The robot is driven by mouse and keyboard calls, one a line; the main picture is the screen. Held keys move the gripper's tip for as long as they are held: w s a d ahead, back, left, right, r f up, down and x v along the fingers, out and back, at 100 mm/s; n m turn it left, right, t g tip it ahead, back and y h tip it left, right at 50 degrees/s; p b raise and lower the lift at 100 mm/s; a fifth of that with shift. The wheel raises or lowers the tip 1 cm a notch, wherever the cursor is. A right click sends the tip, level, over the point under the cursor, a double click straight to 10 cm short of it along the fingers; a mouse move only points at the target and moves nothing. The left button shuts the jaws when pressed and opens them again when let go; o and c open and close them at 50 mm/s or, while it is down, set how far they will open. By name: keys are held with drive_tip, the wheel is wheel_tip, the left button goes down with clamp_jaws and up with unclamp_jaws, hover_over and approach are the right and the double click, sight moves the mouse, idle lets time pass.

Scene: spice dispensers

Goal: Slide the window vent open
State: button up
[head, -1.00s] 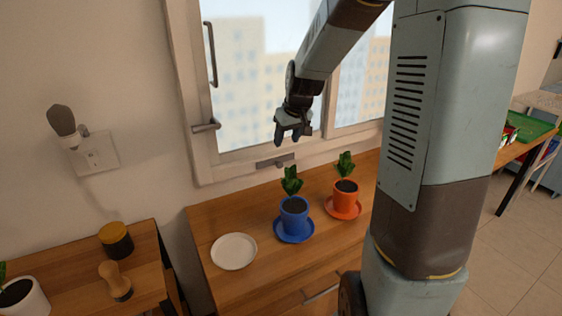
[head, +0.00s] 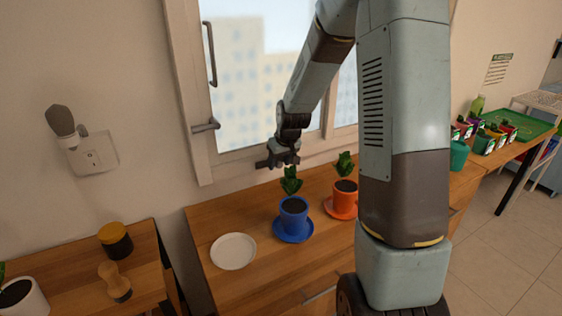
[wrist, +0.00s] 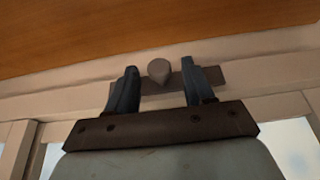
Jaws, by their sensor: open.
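The window vent is a dark strip on the lower window frame; its left end (head: 262,164) shows beside my gripper in the head view. In the wrist view the vent plate (wrist: 209,76) runs behind my fingers, with a round grey knob (wrist: 159,71) standing out from it. My gripper (head: 284,161) is at the vent. In the wrist view my open gripper (wrist: 159,68) has a finger on each side of the knob, with a visible gap on both sides. In the head view my gripper hides the knob and most of the vent.
Below the window, a wooden cabinet (head: 221,282) holds a white plate (head: 233,251), a blue potted plant (head: 294,217) and an orange potted plant (head: 344,196). The blue pot's leaves rise close beneath my gripper.

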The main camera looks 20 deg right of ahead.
drive_tip(key=shift+c, duration=0.2)
clamp_jaws()
idle(0.3)
